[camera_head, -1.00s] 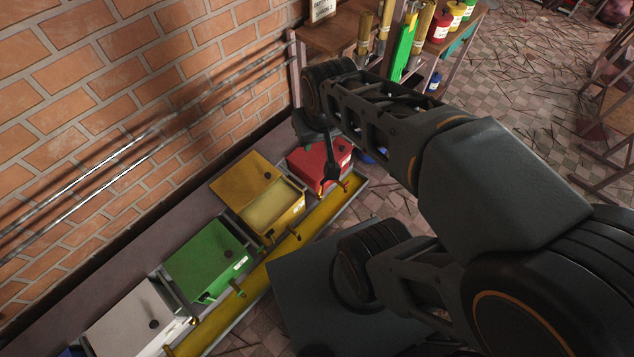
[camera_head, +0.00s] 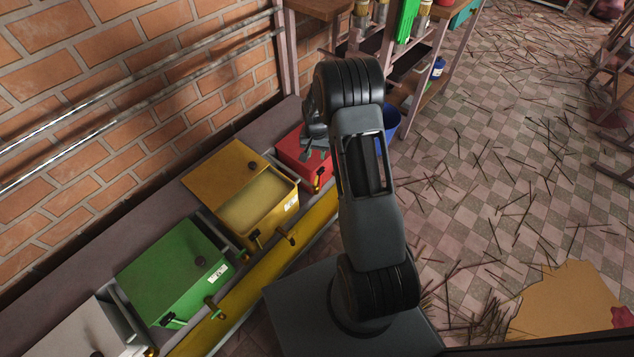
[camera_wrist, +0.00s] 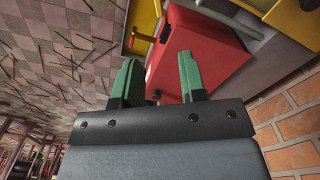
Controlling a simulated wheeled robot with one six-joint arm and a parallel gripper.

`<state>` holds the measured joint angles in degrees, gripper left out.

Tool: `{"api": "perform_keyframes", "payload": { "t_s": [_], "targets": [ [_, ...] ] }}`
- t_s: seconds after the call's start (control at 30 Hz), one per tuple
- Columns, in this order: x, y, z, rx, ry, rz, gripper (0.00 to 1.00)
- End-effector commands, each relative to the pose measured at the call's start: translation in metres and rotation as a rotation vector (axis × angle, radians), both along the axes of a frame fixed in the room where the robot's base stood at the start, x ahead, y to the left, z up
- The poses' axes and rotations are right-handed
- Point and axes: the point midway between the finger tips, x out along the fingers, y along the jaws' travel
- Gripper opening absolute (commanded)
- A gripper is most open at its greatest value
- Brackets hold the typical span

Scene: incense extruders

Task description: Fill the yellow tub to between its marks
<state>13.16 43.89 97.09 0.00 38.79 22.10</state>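The yellow tub (camera_head: 285,212) stands in the row by the brick wall, between the green and red tubs. Its lid (camera_head: 222,178) is off the front opening and rests toward the wall, showing a pale yellow inside. I cannot make out the marks or tell the fill level. A tap (camera_head: 257,238) is on its front. A yellow edge shows at the top of the wrist view (camera_wrist: 145,28). My gripper (camera_head: 314,146) is over the red tub (camera_head: 290,148), right of the yellow one. In the wrist view its green fingers (camera_wrist: 158,82) are apart with nothing between them.
The green tub (camera_head: 165,265) and a white tub (camera_head: 80,335) stand to the left. A yellow trough (camera_head: 245,320) runs along the tub fronts. A blue bucket (camera_head: 390,122) and a wooden shelf stand behind my arm. Sticks litter the tiled floor at right.

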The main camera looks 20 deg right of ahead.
Motion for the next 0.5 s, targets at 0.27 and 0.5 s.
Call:
{"api": "perform_keyframes", "payload": {
  "t_s": [0.27, 0.5],
  "targets": [
    [0.0, -0.001, -0.052, 0.002, 0.006, -0.006, 0.38],
    [-0.001, -0.001, -0.098, 0.001, 0.007, -0.006, 0.38]
  ]
}}
